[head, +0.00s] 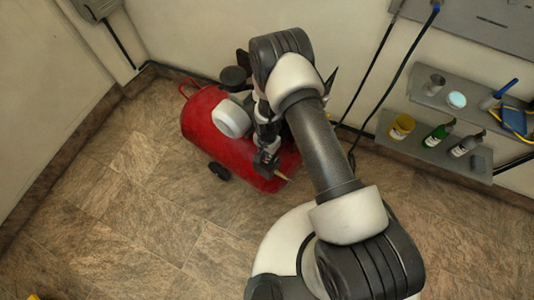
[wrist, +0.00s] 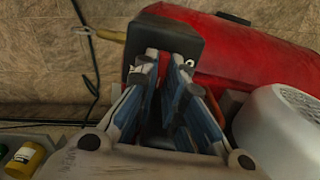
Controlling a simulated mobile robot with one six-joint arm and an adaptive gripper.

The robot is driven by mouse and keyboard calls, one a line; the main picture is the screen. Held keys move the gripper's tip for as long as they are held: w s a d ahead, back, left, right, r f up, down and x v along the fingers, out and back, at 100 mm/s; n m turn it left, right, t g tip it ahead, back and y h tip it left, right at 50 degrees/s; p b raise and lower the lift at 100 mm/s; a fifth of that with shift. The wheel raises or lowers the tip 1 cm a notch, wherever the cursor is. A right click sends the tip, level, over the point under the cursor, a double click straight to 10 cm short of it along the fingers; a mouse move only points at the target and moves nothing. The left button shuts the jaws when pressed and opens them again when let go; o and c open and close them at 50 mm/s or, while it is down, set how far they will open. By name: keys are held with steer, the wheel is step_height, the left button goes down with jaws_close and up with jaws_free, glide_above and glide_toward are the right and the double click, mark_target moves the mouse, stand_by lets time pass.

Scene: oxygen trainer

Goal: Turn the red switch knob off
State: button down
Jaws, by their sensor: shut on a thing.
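A red compressor tank (head: 212,128) lies on the floor, and it fills the upper right of the wrist view (wrist: 255,50). A black switch box (wrist: 165,38) sits at its end, and it also shows in the head view (head: 265,168). My gripper (wrist: 163,62) is at the box's near face, its blue-grey fingers drawn close together and narrower than the box. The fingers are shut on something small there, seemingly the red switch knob.
A white rounded motor cover (wrist: 275,130) stands close right of the fingers. A brass fitting (wrist: 105,35) sticks out from the box. Grey wall shelves (head: 425,150) hold bottles and a yellow jar (head: 401,127) at right. Black cables hang along the wall.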

steer(key=shift+n, duration=0.3)
steer(key=n+b, duration=0.2)
steer(key=n, duration=0.3)
steer(key=shift+w, duration=0.1)
steer(key=n+b, duration=0.1)
steer(key=n, duration=0.4)
steer(key=shift+a+n+b, duration=0.15)
steer(key=shift+n+b, duration=0.15)
steer(key=shift+b, duration=0.1)
steer(key=n+b, duration=0.1)
steer(key=n, duration=0.5)
steer(key=shift+a+n, duration=0.1)
steer(key=shift+n, duration=0.2)
steer(key=c, duration=1.7)
jaws_free()
steer(key=shift+r, duration=0.1)
step_height(320, 180, up, 12)
steer(key=shift+f, duration=0.1)
